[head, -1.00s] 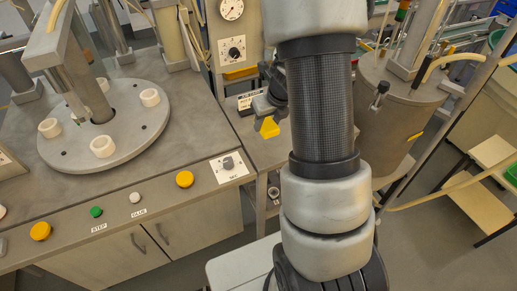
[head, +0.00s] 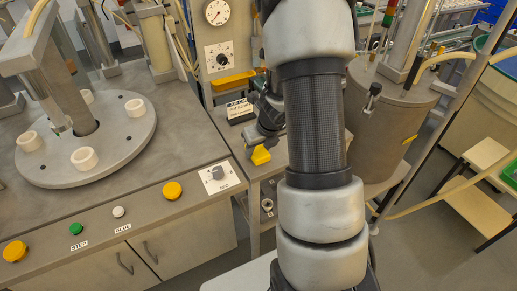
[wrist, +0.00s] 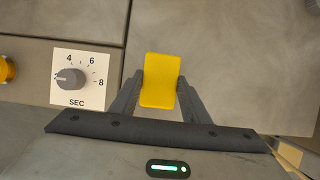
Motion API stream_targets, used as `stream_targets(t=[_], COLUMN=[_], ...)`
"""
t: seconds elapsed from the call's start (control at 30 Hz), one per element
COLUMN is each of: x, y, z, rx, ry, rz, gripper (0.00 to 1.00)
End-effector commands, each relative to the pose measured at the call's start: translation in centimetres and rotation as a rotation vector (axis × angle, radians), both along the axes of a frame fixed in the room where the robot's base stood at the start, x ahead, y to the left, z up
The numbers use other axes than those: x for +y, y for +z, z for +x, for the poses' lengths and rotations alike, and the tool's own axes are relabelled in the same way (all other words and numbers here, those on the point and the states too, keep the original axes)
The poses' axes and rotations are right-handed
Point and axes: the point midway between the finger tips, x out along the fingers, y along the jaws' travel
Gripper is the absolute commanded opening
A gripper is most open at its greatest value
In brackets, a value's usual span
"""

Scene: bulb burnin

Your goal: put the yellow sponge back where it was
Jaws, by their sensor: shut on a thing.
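The yellow sponge (head: 261,155) is held between the fingers of my gripper (head: 257,148), in front of the panel at the picture's middle. In the wrist view the sponge (wrist: 161,80) sits between the two dark fingertips of my gripper (wrist: 160,92), with a finger touching each side. My gripper is shut on it. The sponge is over a grey bench surface; its height above it I cannot tell. My arm hides part of the bench behind.
A timer knob marked SEC (wrist: 70,78) is left of the sponge, with a yellow button (head: 172,190) further left. A round plate with white cups (head: 60,165) stands on the left bench. A dark labelled block (head: 239,110) and a yellow tray (head: 233,81) lie beyond the gripper. A large drum (head: 388,125) stands right.

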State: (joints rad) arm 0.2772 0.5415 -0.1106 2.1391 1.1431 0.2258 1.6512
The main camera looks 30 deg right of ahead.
Motion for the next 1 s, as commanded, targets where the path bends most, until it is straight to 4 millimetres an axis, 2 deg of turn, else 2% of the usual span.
stream_targets(t=[0.03,0.13,0.4,0.53,1.0], x=[0.0,0.0,0.0,0.0,-0.1], y=[-0.2,-0.1,-0.1,0.7,9.5], z=[0.0,0.0,0.0,-0.1,-3.6], rx=[0.0,0.0,0.0,0.0,-0.002], ry=[0.0,0.0,0.0,0.001,0.001], rz=[0.0,0.0,0.0,0.0,0.0], gripper=[0.44,0.61,0.61,0.61,0.61])
